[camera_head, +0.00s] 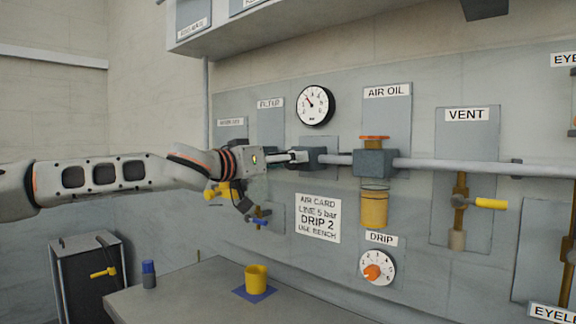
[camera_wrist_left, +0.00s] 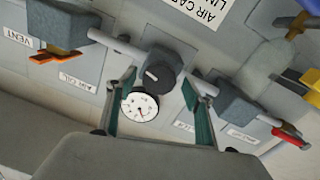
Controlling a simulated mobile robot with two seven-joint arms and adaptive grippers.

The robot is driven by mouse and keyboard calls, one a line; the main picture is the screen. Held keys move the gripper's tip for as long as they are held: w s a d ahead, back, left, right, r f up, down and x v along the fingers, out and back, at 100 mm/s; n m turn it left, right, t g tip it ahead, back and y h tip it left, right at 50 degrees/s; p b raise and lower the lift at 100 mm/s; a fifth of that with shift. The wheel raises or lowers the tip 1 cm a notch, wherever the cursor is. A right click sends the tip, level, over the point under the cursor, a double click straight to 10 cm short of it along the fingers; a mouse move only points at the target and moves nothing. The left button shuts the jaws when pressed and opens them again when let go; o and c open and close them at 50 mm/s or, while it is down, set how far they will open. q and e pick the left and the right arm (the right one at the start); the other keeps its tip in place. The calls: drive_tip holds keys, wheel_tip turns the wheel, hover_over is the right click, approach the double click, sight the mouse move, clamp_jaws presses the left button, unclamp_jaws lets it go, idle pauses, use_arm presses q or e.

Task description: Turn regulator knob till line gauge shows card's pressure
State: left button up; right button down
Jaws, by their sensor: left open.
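The line gauge (camera_head: 315,105) is a white round dial with a black rim; its needle points to the upper left, and its numbers are too small to read. It also shows in the left wrist view (camera_wrist_left: 139,108). The card (camera_head: 318,218) reads "LINE 5 bar, DRIP 2". The regulator knob (camera_wrist_left: 160,76) is dark and round, on a grey body on the pipe. My left gripper (camera_head: 299,156) is at the regulator, below the gauge. In the wrist view its open fingers (camera_wrist_left: 158,84) stand on either side of the knob; contact is unclear. My right gripper is out of view.
Right along the pipe (camera_head: 460,168) are the air oil unit (camera_head: 375,163) and the vent valve's yellow handle (camera_head: 490,203). The drip dial (camera_head: 377,268) is lower down. A yellow cup (camera_head: 256,278) and blue-capped bottle (camera_head: 149,274) stand on the bench (camera_head: 200,300).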

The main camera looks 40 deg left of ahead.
use_arm(q)
drive_tip(key=shift+w, duration=0.1)
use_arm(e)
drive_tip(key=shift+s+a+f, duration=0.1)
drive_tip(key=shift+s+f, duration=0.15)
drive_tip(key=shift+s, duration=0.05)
use_arm(q)
drive_tip(key=c, duration=1.1)
drive_tip(key=shift+m, duration=0.3)
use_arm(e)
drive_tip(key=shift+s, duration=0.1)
